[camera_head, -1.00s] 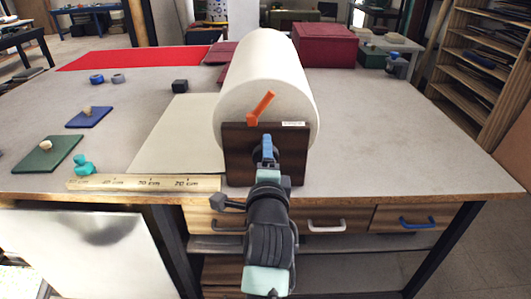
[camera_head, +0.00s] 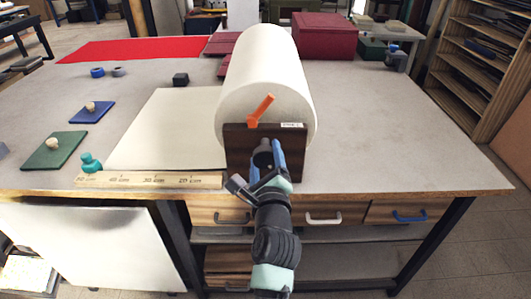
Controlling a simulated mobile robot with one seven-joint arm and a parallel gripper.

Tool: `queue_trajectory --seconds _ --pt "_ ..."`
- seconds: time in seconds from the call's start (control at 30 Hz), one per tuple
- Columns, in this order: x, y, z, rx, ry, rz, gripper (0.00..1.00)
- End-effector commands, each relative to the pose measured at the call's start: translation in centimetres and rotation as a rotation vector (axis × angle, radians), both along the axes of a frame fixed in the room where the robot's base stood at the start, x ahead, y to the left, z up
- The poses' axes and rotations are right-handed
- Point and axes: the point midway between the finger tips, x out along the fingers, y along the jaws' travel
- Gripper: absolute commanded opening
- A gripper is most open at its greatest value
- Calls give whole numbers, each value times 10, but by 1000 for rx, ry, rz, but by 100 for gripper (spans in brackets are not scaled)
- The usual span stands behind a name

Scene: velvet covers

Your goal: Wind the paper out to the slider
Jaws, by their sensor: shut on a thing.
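The big cream paper roll (camera_head: 264,75) lies on the table in a dark wooden holder (camera_head: 242,168). A flat sheet of paper (camera_head: 160,125) runs left from under it, its left edge short of the teal slider (camera_head: 91,163). The slider stands at the far left of the wooden ruler (camera_head: 150,180), near its highest marks. My gripper (camera_head: 266,158) is at the front of the holder. Its blue fingers are shut around a dark crank part (camera_head: 263,153), mostly hidden by the fingers. An orange pointer (camera_head: 262,107) sits on the roll's end.
A green board (camera_head: 50,150) and a blue board (camera_head: 90,112), each with a knob, lie left. A small black block (camera_head: 180,79) lies beyond the sheet. Maroon boxes (camera_head: 310,35) and a red cloth (camera_head: 130,50) are at the back.

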Motion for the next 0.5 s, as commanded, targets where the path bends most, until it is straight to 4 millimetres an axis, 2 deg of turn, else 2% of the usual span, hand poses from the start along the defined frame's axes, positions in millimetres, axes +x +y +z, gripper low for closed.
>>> queue_trajectory --seconds 0.5 --pt "0 1 -4 36 8 3 0"
